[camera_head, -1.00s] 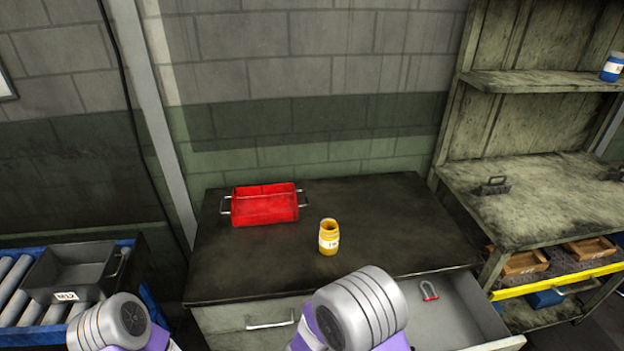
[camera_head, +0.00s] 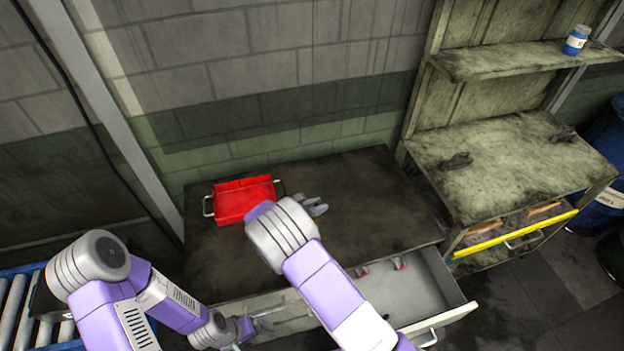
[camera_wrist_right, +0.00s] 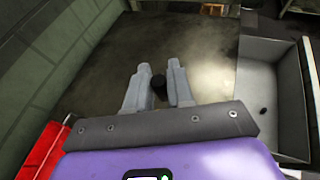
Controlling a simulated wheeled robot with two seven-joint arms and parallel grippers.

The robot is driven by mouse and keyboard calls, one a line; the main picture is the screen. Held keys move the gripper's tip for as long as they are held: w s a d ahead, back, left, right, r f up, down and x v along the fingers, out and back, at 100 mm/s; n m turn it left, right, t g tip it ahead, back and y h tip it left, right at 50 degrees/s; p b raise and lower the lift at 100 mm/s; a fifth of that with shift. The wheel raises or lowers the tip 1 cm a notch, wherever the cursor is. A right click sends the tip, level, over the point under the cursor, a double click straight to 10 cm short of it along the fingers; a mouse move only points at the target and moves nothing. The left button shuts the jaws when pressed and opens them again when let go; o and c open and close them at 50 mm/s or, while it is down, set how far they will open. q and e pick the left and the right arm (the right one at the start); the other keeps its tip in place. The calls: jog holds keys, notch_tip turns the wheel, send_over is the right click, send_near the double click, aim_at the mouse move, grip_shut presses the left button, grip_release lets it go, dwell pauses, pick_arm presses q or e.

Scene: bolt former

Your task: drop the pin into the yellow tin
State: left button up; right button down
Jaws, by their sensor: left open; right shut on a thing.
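My right gripper (camera_head: 314,205) is over the dark cabinet top, just right of the red tray. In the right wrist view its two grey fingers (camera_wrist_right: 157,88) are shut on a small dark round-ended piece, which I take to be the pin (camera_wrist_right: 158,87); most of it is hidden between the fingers. The yellow tin is not visible in either view now; my right arm covers part of the cabinet top. My left gripper (camera_head: 262,322) is open and empty, low in front of the cabinet by the drawer fronts.
The red tray (camera_head: 232,205) stands at the back left of the cabinet top (camera_head: 390,205). An open drawer (camera_head: 425,290) juts out at the front right, with small red-and-grey items inside. A worn workbench (camera_head: 520,160) stands right. The right half of the cabinet top looks clear.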

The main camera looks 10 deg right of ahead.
jog(key=shift+w+a+f+b, duration=0.1)
jog(key=shift+w+f+b, duration=0.25)
jog(key=shift+w, duration=0.15)
pick_arm(q)
jog(key=shift+w+f+b, duration=0.25)
jog(key=shift+f+b, duration=0.95)
pick_arm(e)
notch_tip(320, 180, down, 4)
jog(key=shift+f, duration=0.15)
jog(key=c, duration=0.9)
grip_release()
pick_arm(q)
jog(key=shift+f+b, duration=0.45)
jog(key=shift+b, duration=0.05)
pick_arm(e)
jog(key=v, duration=0.7)
jog(key=shift+a, duration=0.3)
